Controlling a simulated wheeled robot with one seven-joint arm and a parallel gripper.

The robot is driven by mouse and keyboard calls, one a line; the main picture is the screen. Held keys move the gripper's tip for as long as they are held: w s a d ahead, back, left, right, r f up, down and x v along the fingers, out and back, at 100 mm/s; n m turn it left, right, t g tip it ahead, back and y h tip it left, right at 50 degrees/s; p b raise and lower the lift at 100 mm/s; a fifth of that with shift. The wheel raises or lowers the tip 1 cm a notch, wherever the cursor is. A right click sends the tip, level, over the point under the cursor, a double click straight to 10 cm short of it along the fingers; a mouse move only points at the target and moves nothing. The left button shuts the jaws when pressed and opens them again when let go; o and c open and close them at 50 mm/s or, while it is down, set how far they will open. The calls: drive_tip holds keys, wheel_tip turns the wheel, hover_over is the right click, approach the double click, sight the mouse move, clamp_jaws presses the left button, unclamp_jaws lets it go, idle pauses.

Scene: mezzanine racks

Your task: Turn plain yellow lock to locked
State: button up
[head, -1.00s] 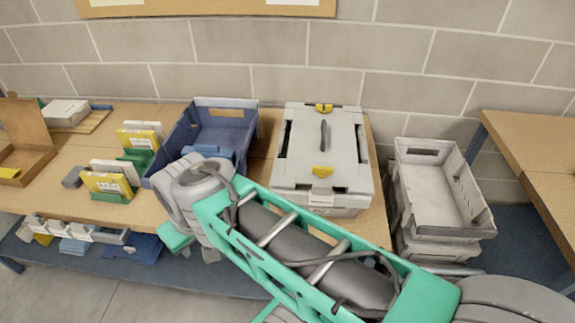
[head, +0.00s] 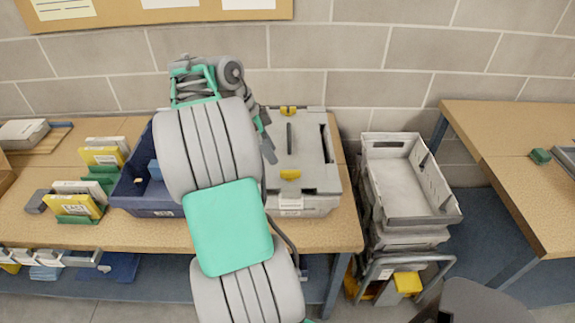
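A grey lidded case (head: 317,185) stands on the bench. It has one yellow lock at its back edge (head: 288,111) and another yellow lock at its front edge (head: 290,174). Both look small here, and I cannot tell which is plain or how either is turned. A dark handle (head: 289,138) lies on the lid between them. My gripper (head: 268,152) points down over the left side of the case, left of the handle and apart from both locks. Its fingers are small and partly hidden by my arm, so their opening is unclear.
A blue bin (head: 130,190) stands left of the case, partly behind my arm. Yellow and white boxes in green holders (head: 75,218) are farther left. Grey stacked crates (head: 408,218) stand right of the bench. Another bench (head: 490,135) is at the far right.

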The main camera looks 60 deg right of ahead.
sight(290, 171)
drive_tip(key=shift+s+d+f+m+g, duration=0.15)
drive_tip(key=shift+s+d+f+m, duration=0.25)
drive_tip(key=shift+s+m, duration=0.15)
drive_tip(key=shift+s+d+f+m+g, duration=0.15)
drive_tip(key=shift+s+d+f+m, duration=0.2)
drive_tip(key=shift+s+m, duration=0.15)
drive_tip(key=b+x, duration=0.1)
drive_tip(key=x, duration=0.5)
drive_tip(key=shift+s+f, duration=0.1)
drive_tip(key=shift+f, duration=0.15)
clamp_jaws()
